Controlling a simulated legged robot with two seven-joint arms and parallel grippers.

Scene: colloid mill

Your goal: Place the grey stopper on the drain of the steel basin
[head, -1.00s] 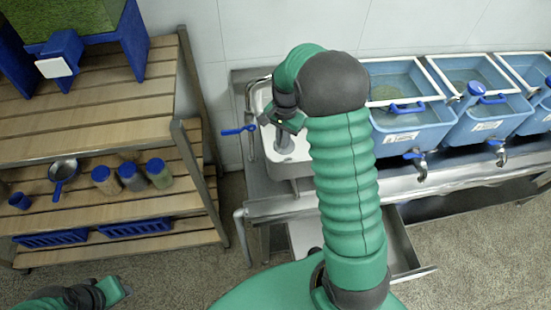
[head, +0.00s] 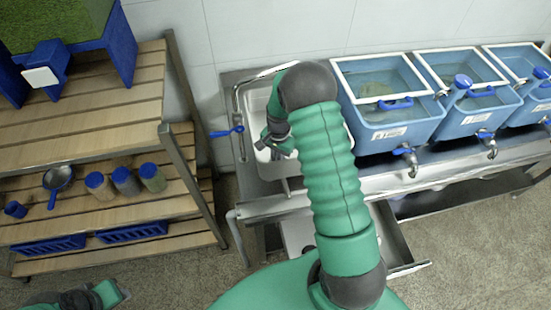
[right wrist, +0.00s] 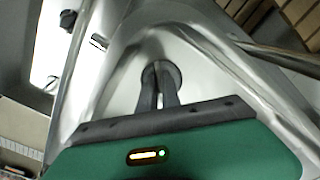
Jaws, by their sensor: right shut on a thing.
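The steel basin (head: 258,104) lies at the left end of the steel counter in the head view, partly hidden by my right arm. My right gripper (head: 272,147) is down over the basin's front part. In the right wrist view its two dark fingers (right wrist: 158,80) are close together on a round grey piece, which I take to be the grey stopper (right wrist: 174,72). The stopper is hidden in the head view. I cannot make out the drain apart from it, or whether the two touch. My left gripper (head: 118,292) is at the bottom left, away from the basin; its jaws are unclear.
A tap with a blue lever (head: 226,132) stands at the basin's left edge. Blue tubs (head: 395,110) with taps line the counter to the right. A wooden rack (head: 90,120) with jars and a pan stands left. An open drawer (head: 405,268) juts out below the counter.

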